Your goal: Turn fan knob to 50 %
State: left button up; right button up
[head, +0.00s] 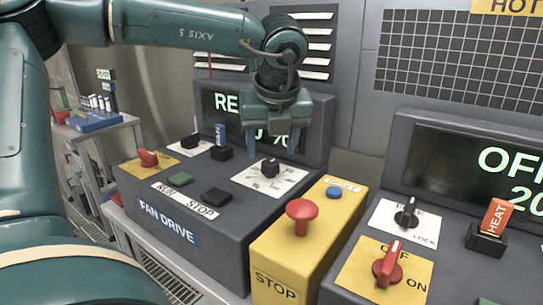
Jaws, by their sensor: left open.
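The fan knob (270,167) is a small black knob on a white dial plate (264,183) on top of the grey fan drive box (190,228). A display (222,106) behind it shows green text starting "RE" and ending "0 %"; my gripper hides the middle. My left gripper (277,142) points down with its fingers apart, a little above and behind the knob in the picture. It looks empty and appears clear of the knob. My right gripper is not in view.
A yellow box with a red mushroom button (301,212) stands right of the fan box. The heat panel with a red switch (387,267) is farther right. A red knob (148,158) and green button (181,179) sit on the fan box's left. A side table (90,126) is behind.

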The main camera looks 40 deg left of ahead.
aim_at(270, 162)
pick_arm(q)
jog(key=shift+x, duration=1.95)
jog(key=shift+c, duration=0.4)
jog(key=c, duration=0.9)
